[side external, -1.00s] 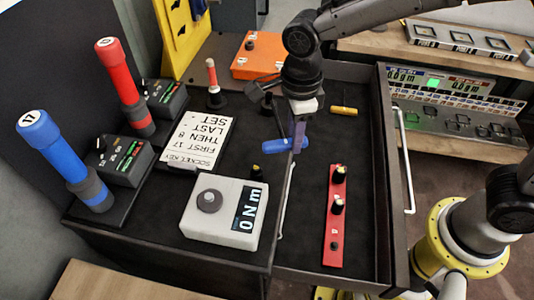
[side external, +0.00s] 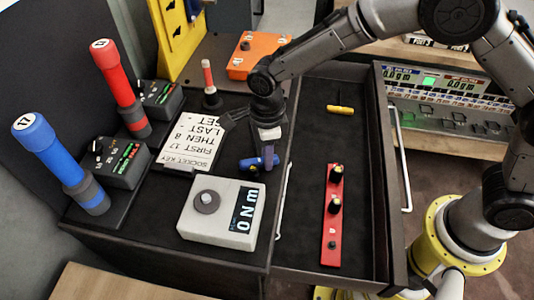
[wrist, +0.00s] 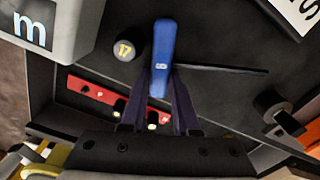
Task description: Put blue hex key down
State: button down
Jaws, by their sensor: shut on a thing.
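The blue hex key (side external: 259,162) has a blue handle and a dark thin shaft. In the side view it is over the black cabinet top, just behind the white torque meter; I cannot tell whether it touches the surface. My gripper (side external: 263,155) points down and is shut on the handle. In the wrist view the fingers (wrist: 161,72) clasp the blue handle (wrist: 162,40), and the shaft reaches right. A small black socket marked 17 (wrist: 124,50) lies just left of the handle.
The white torque meter (side external: 187,230) stands in front, and a white instruction card (side external: 193,140) lies left. The open drawer at right holds a red socket rail (side external: 332,235) and a yellow-handled key (side external: 340,109). Blue (side external: 48,150) and red (side external: 118,80) tools stand at left.

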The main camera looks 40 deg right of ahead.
jog(key=shift+f, duration=0.1)
jog(key=c, duration=0.7)
grip_release()
jog(key=shift+o, duration=0.2)
notch_tip(320, 180, up, 12)
jog(key=shift+r, duration=0.2)
